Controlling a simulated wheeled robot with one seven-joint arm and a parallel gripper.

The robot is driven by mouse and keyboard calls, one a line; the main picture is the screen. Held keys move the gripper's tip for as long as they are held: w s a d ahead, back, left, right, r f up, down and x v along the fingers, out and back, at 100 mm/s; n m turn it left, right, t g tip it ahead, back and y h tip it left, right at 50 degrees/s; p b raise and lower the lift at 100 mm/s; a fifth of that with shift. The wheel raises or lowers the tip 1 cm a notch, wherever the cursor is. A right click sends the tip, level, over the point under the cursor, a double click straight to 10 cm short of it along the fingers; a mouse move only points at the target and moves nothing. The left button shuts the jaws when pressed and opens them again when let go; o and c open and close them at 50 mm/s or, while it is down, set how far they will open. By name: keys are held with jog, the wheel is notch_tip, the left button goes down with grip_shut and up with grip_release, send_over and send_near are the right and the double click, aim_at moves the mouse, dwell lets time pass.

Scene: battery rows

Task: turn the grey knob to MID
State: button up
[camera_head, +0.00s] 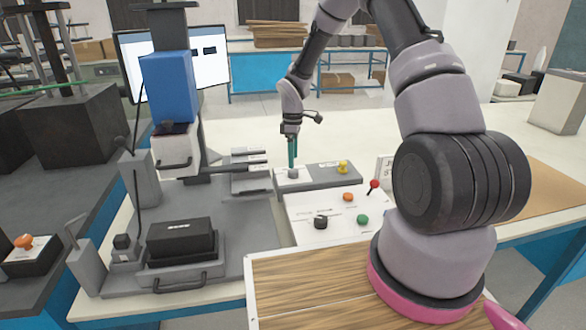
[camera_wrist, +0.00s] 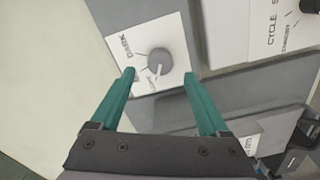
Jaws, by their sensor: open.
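The grey knob (camera_wrist: 160,62) is round and sits on a white plate (camera_wrist: 184,32) marked DARK, with more marks around it that are too small to read. Which mark the knob points at cannot be told. In the head view the knob (camera_head: 293,173) shows just below my gripper's tips. My gripper (camera_wrist: 159,75) is open, with one teal finger on each side of the knob in the wrist view and a gap on both sides. In the head view my gripper (camera_head: 292,166) points down over the plate; whether the tips reach the knob's height is unclear.
A yellow knob (camera_head: 342,167) stands to the right on the same grey strip. In front, a white panel carries a black knob (camera_head: 321,222), an orange button (camera_head: 348,197), a green button (camera_head: 362,219) and a red-tipped lever (camera_head: 374,186). A press with a blue block (camera_head: 168,88) stands left.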

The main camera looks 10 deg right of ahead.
aim_at(293, 173)
notch_tip(293, 173, down, 5)
dwell(0.3)
grip_shut()
